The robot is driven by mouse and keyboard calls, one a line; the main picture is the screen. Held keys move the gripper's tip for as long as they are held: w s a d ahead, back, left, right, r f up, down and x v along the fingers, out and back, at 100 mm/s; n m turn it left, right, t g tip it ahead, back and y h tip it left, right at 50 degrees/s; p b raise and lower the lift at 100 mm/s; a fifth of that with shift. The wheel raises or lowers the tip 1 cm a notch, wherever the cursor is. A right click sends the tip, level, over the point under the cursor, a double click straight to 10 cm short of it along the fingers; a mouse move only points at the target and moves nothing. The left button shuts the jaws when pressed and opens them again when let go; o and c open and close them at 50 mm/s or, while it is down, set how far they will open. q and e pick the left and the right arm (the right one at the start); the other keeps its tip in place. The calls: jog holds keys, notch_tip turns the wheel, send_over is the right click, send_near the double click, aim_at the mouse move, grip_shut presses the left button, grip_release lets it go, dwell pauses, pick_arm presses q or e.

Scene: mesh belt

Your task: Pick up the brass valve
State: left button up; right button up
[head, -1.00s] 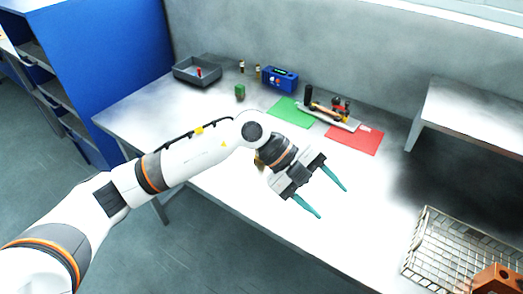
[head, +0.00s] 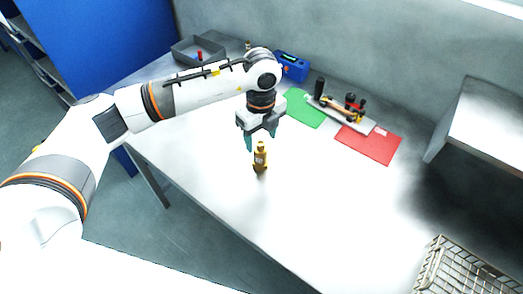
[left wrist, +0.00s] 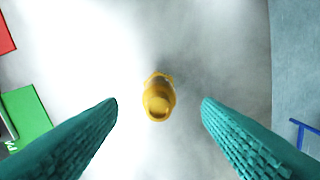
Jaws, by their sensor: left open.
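The brass valve (head: 260,158) stands upright on the white table (head: 310,190), near its front edge. In the left wrist view the valve (left wrist: 158,97) shows from above, between and beyond the two teal fingertips. My left gripper (head: 262,141) points down just above and behind the valve in the head view. Its fingers are apart, with nothing between them, and it also shows in the left wrist view (left wrist: 159,101). My right gripper is not in view.
A green mat (head: 304,109) and a red mat (head: 368,145) lie toward the back, with a clamp fixture (head: 340,112) by them. A blue device (head: 292,66) and a grey tray (head: 186,51) stand farther back. A wire basket (head: 462,270) is at the lower right.

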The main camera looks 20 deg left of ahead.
aim_at(261, 154)
pick_arm(q)
notch_tip(261, 154, down, 2)
jog(key=shift+w+f, duration=0.1)
jog(key=shift+f, duration=0.3)
notch_tip(261, 154, down, 4)
jog(key=shift+a+f+p, duration=0.1)
jog(key=shift+p, duration=1.1)
jog(key=shift+f, duration=0.4)
jog(key=shift+c, duration=0.3)
jog(key=shift+w, duration=0.15)
jog(key=c, duration=1.1)
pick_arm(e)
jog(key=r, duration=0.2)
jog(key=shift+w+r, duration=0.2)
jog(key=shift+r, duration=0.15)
